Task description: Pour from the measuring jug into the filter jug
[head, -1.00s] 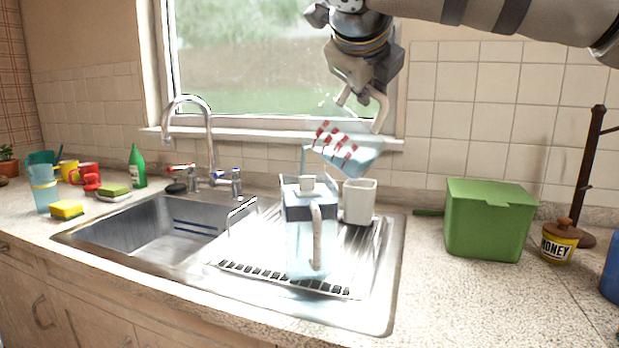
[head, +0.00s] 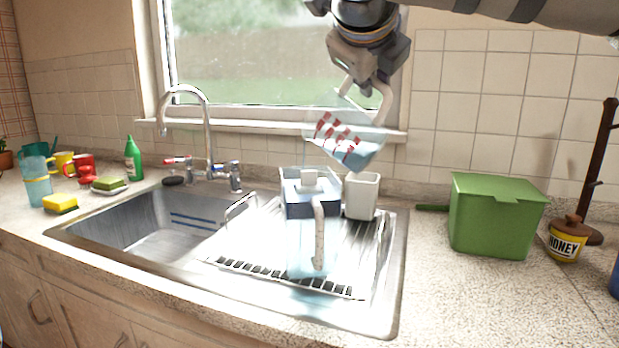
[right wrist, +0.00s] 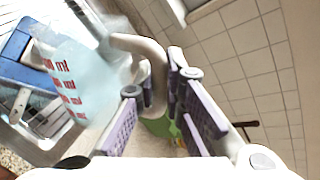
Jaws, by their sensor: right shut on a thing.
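The measuring jug (head: 338,138) is clear with red markings and has some pale blue liquid in its lower part. My right gripper (head: 366,84) is shut on its pale handle and holds it tilted in the air. The jug is above and slightly right of the filter jug (head: 302,204). The filter jug is clear with a blue-grey top and a white handle, and stands upright on the draining rack. No stream shows between the jugs. The right wrist view shows the measuring jug (right wrist: 80,82) beside the blue part of the filter jug (right wrist: 22,48). My left gripper is not in view.
A white cup (head: 361,197) stands close right of the filter jug on the rack (head: 235,250). The sink and tap (head: 208,130) are to the left. A green box (head: 495,218) and honey pot (head: 566,242) stand right.

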